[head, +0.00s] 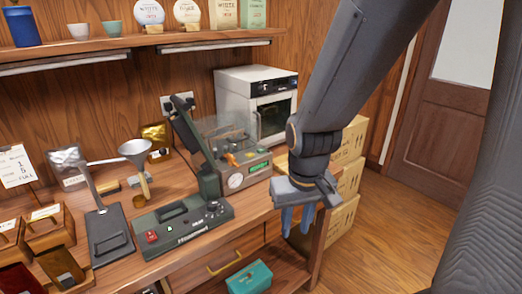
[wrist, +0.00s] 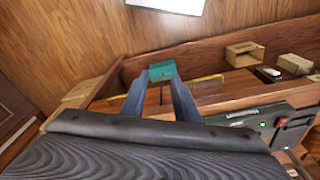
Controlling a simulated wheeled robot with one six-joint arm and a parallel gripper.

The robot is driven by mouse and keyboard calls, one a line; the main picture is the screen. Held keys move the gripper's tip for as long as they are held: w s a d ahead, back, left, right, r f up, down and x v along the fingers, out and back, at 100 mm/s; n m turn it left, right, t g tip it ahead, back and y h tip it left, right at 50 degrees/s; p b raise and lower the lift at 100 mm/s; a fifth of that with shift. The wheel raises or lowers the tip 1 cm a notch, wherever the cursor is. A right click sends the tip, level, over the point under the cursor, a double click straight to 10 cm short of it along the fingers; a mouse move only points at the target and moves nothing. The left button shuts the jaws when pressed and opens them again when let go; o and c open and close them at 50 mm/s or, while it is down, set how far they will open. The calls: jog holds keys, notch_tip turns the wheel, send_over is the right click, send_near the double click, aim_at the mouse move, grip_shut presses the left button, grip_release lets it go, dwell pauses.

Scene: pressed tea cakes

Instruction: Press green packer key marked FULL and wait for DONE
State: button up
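A grey machine with a clear lid (head: 228,140) stands on the bench, with a round gauge and a lit green display (head: 259,168) on its front. The display text is too small to read. I cannot make out a green key marked FULL or the word DONE. My gripper (head: 297,222) hangs in front of and to the right of this machine, fingers pointing down, clear of it. In the wrist view my gripper (wrist: 159,92) has its two fingers apart with nothing between them.
A dark green sealer (head: 185,228) with a raised arm, a red switch and knobs lies in front of the machine. It also shows in the wrist view (wrist: 255,117). A teal box (head: 249,277) sits below.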

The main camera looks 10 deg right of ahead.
grip_shut()
dwell(1.8)
